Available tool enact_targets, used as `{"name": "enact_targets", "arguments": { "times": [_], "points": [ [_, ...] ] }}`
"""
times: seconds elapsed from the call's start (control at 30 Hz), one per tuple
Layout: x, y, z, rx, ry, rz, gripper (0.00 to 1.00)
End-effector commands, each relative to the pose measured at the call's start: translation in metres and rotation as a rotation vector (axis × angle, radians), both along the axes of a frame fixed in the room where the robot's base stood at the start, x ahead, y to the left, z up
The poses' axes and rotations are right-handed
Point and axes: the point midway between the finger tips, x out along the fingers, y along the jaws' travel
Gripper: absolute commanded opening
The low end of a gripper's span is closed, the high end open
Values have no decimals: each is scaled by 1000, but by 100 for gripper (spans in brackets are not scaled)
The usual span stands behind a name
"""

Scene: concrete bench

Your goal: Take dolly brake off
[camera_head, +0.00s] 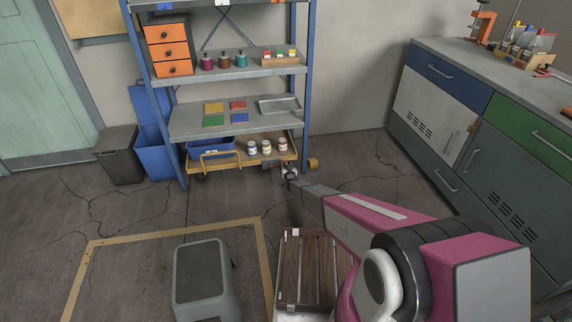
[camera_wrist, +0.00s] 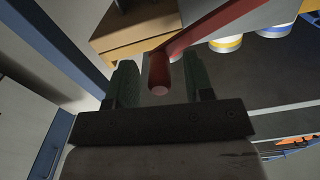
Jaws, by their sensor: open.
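The dolly (camera_head: 225,160) is a low yellow-edged platform under the blue shelf rack, with a yellow push bar (camera_head: 222,155) at its front left. The brake lever (camera_wrist: 200,32) shows in the wrist view as a red bar ending in a rounded red grip (camera_wrist: 160,72). My gripper (camera_wrist: 163,80) is open, with one green-padded finger on each side of that grip. I cannot tell whether either finger touches it. In the head view my gripper (camera_head: 290,179) is at the dolly's front right corner, and the lever is too small to make out clearly.
Several small jars (camera_head: 267,147) and a blue bin (camera_head: 212,146) stand on the dolly. The rack's blue right post (camera_head: 307,100) is close to my gripper. A grey stool (camera_head: 203,280) and a slatted wooden crate (camera_head: 303,270) are in front.

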Motion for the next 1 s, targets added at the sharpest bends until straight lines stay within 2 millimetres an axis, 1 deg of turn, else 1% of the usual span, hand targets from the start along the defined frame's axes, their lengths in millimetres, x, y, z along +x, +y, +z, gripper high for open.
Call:
{"name": "enact_targets", "arguments": {
  "times": [0.27,0.3,0.37,0.4,0.43,0.47,0.77,1.0],
  "points": [
    [1,1,0,0,0,0,48],
    [1,1,0,0,0,0,44],
    [1,1,0,0,0,0,25],
    [1,1,0,0,0,0,12],
    [1,1,0,0,0,0,2],
    [1,1,0,0,0,0,0],
    [1,1,2,-20,-6,0,0],
    [-1,5,12,-129,-38,0,0]
  ]
}}
